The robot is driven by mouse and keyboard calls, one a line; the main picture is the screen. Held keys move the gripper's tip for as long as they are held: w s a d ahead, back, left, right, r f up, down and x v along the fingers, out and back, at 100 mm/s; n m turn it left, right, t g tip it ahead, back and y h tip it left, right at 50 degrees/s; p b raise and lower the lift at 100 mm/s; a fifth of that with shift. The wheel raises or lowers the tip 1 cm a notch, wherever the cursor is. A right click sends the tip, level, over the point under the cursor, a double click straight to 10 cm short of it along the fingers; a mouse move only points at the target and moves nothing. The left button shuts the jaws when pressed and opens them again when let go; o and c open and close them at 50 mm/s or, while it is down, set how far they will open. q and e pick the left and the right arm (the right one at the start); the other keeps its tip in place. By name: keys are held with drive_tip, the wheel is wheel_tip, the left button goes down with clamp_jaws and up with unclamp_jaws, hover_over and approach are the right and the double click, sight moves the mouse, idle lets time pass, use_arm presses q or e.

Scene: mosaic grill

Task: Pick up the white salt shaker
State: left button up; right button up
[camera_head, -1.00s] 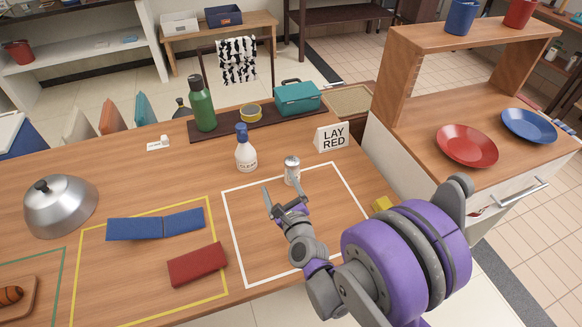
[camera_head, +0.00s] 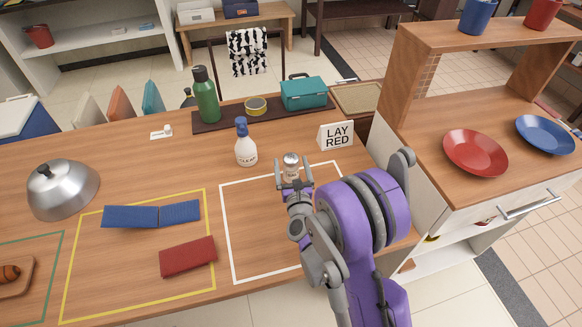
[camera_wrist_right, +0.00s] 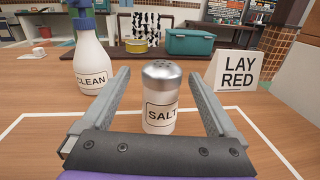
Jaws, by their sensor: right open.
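The white salt shaker (camera_head: 291,162) with a silver cap stands upright on the wooden table, at the far edge of the white outlined area. The right wrist view shows the shaker (camera_wrist_right: 160,100) with its "SALT" label facing me. My right gripper (camera_head: 293,180) is open, with its fingers pointing forward on either side of the shaker. In the right wrist view the shaker stands between the gripper's two fingers (camera_wrist_right: 162,105), with a gap on each side. The gripper hides the shaker's lower part in the head view. My left gripper is not in view.
A "CLEAN" spray bottle (camera_head: 246,148) stands to the left of the shaker. A "LAY RED" sign (camera_head: 336,136) stands behind it to the right. A red cloth (camera_head: 188,256) and a blue cloth (camera_head: 152,214) lie to the left. The white outlined area is otherwise clear.

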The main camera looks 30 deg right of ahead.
sight(290, 154)
drive_tip(key=x, duration=0.5)
drive_tip(key=shift+d+f+p, duration=0.1)
drive_tip(key=shift+f+p, duration=0.05)
drive_tip(key=shift+p, duration=0.2)
drive_tip(key=shift+s, duration=0.15)
clamp_jaws()
